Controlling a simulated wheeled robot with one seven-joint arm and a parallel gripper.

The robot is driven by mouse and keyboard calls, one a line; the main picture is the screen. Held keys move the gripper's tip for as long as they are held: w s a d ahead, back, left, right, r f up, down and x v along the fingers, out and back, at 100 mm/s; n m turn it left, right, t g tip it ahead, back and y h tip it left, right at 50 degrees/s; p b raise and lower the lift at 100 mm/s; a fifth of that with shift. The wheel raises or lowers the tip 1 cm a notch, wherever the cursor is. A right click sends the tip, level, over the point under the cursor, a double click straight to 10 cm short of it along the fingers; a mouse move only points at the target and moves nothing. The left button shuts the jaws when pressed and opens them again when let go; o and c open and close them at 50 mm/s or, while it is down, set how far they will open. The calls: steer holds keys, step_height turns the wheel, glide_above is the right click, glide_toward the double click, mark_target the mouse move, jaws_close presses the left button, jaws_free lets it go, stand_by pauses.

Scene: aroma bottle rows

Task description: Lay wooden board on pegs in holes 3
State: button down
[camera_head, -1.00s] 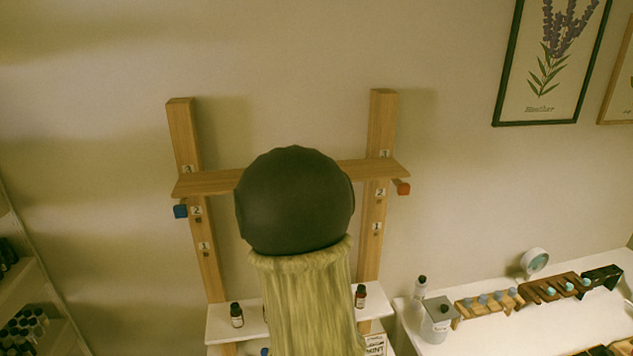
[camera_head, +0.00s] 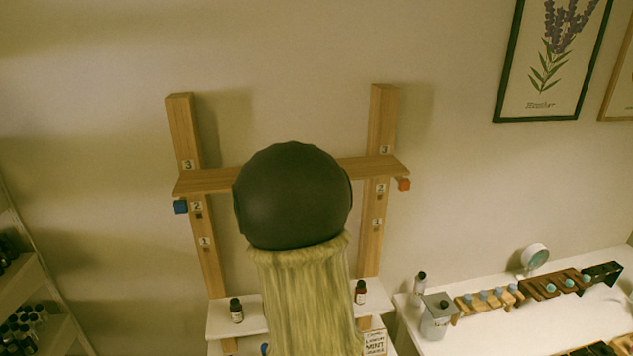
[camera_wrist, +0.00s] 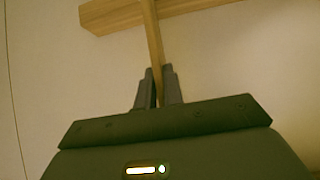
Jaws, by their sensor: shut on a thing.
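I cannot tell whether the board touches the pegs. In the wrist view my gripper (camera_wrist: 158,88) is shut on the board (camera_wrist: 154,40), seen edge-on as a thin strip. In the head view my dark arm hides the board's middle and the gripper.
A white shelf (camera_head: 225,320) below the board holds small dark bottles (camera_head: 237,310). At the right, a white table (camera_head: 480,330) carries a metal canister (camera_head: 437,316) and wooden racks (camera_head: 552,286). The wall above the board is bare between the uprights.

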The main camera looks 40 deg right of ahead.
steer(key=shift+f, duration=0.2)
steer(key=c, duration=1.5)
jaws_free()
steer(key=shift+o, duration=0.2)
steer(key=shift+a, duration=0.15)
steer(key=b+v, duration=0.6)
steer(key=v, duration=1.1)
steer(key=shift+s, duration=0.15)
steer(key=shift+f, duration=0.1)
